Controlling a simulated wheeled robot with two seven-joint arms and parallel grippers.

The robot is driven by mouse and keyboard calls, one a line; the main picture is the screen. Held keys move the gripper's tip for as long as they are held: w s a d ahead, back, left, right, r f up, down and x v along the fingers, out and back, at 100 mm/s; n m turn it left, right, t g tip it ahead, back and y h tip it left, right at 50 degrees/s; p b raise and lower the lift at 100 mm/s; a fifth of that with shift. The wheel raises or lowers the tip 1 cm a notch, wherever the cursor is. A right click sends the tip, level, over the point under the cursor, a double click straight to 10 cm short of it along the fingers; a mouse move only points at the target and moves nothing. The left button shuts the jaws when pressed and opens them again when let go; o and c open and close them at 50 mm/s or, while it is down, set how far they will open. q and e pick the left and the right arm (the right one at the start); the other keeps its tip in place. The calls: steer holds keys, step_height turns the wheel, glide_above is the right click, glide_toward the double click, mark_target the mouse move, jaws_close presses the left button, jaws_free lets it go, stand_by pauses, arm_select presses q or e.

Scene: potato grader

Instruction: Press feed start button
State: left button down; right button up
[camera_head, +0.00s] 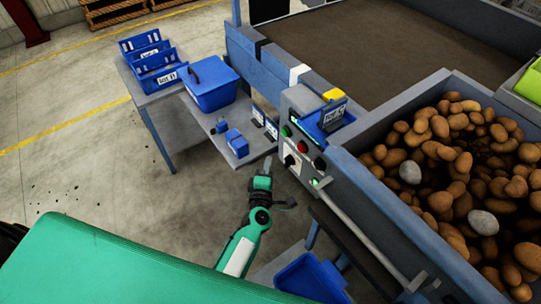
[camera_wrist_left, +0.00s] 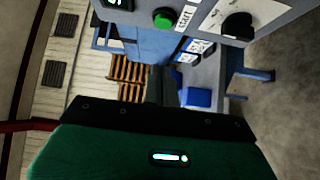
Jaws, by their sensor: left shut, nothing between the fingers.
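The grey control panel (camera_head: 299,128) stands on the side of the blue machine, with a green button (camera_head: 285,131), a red button (camera_head: 303,147) and a dark knob (camera_head: 291,160). A small green spot (camera_head: 315,183) shows at its lower edge. In the left wrist view a round green button (camera_wrist_left: 163,18) sits beside a "start" label (camera_wrist_left: 185,18), near a black knob (camera_wrist_left: 238,25). My left gripper (camera_head: 264,169) is shut and empty, apart from the panel, to its lower left. Its dark fingers (camera_wrist_left: 162,87) point below the green button in the wrist view. My right gripper is out of view.
A grey bench (camera_head: 247,145) with a lidded blue box (camera_head: 211,84) and small blue items stands left of the panel. A potato-filled hopper (camera_head: 375,187) is to the right. A blue crate (camera_head: 310,280) sits low, near my arm. Open floor lies left.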

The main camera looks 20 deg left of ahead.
arm_select(q)
steer(key=shift+s+d, duration=0.1)
steer(key=shift+s, duration=0.6)
